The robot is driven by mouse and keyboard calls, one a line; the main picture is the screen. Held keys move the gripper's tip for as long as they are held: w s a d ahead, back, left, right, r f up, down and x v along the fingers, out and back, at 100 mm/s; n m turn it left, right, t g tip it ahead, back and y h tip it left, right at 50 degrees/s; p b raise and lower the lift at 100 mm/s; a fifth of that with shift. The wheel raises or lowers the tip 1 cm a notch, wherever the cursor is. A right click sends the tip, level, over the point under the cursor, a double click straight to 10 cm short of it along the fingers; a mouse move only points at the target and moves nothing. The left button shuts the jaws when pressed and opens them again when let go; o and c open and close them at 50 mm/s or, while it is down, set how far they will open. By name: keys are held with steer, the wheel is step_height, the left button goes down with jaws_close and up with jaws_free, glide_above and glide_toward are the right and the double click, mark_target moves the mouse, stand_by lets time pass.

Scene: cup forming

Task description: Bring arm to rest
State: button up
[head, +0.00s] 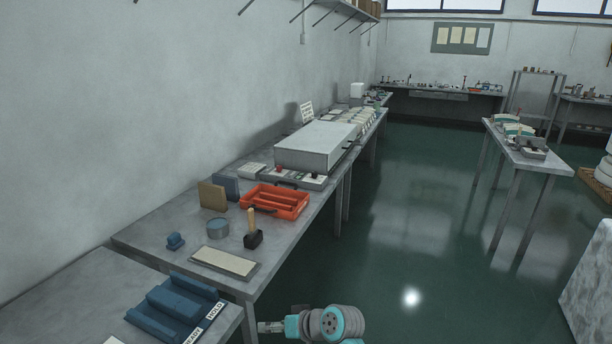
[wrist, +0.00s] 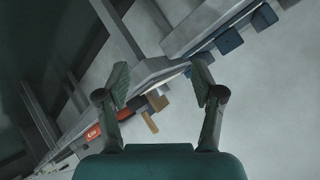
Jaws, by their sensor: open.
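My gripper (wrist: 160,88) shows in the wrist view with its two fingers apart and nothing between them. In that view the bench edge and tools lie beyond the fingertips, tilted. In the head view my arm (head: 335,323) shows at the bottom centre, over the floor just right of the near benches. The fingers cannot be made out in the head view.
A blue block holder (head: 178,305) with labels sits on the near bench. The long bench bears a tan board (head: 225,262), a black mallet (head: 253,238), a red tray (head: 275,201) and a grey box (head: 315,146). Open green floor (head: 420,250) lies to the right.

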steer(key=s+d+f+m+t+h, duration=0.4)
steer(key=s+d+f, duration=1.05)
steer(key=s, duration=0.35)
steer(key=s+d+r+t+h, duration=0.1)
steer(key=s+d, duration=0.3)
steer(key=s, duration=0.4)
steer(key=s+d+t+h, duration=0.1)
steer(key=s+d+h, duration=0.15)
steer(key=s, duration=0.55)
steer(key=s+d+r+t+h, duration=0.1)
steer(key=s+d+r, duration=0.1)
steer(key=s+r, duration=0.7)
steer(key=s+d+r+t, duration=0.2)
steer(key=s+d+r, duration=0.1)
steer(key=s+r, duration=0.6)
steer(key=shift+s+d+r+h, duration=0.2)
steer(key=shift+s+h, duration=0.15)
steer(key=shift+s, duration=0.25)
